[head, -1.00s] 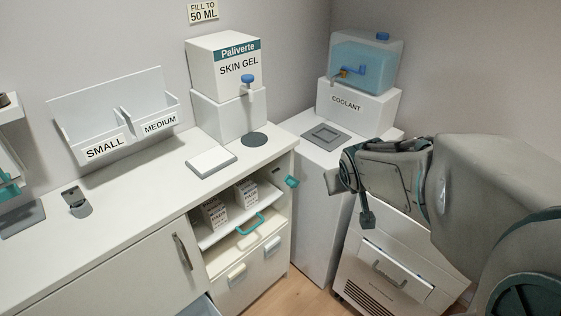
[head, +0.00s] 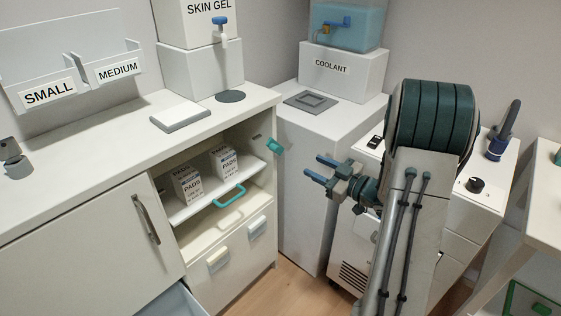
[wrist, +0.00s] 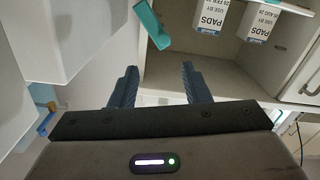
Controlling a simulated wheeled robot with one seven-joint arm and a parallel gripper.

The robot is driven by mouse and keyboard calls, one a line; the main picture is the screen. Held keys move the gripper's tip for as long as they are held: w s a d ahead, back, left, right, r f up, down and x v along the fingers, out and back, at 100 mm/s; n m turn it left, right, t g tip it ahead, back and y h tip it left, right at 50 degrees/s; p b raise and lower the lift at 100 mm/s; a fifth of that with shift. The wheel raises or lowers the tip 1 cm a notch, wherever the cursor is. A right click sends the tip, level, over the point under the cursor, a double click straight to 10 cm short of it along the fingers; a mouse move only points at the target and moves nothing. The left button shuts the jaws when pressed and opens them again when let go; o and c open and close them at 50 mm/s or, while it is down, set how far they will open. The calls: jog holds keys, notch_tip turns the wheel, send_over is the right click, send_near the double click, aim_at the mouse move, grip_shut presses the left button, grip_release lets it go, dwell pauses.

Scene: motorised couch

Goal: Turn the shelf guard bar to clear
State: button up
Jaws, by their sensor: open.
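A short teal bar (head: 275,146) sits at the right front edge of the open shelf bay; I take it to be the shelf guard bar. In the wrist view a teal bar (wrist: 152,25) slants beyond my fingertips, left of the pads boxes. My gripper (head: 315,168) is open and empty, to the right of the bar and apart from it, with its fingers pointing left towards the cabinet. In the wrist view my two fingers (wrist: 159,78) are spread with nothing between them.
Pads boxes (head: 187,183) stand on the shelf (head: 182,213), which has a teal U-shaped handle (head: 232,200). The white coolant pedestal (head: 308,190) stands close behind my gripper. A worktop (head: 100,158) runs above the bay. A cart (head: 490,180) stands at right.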

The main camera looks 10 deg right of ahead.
aim_at(278, 150)
jog(key=b+x, duration=0.2)
jog(key=x, duration=1.1)
jog(key=shift+w+a+f, duration=0.1)
jog(key=shift+a, duration=0.25)
grip_shut()
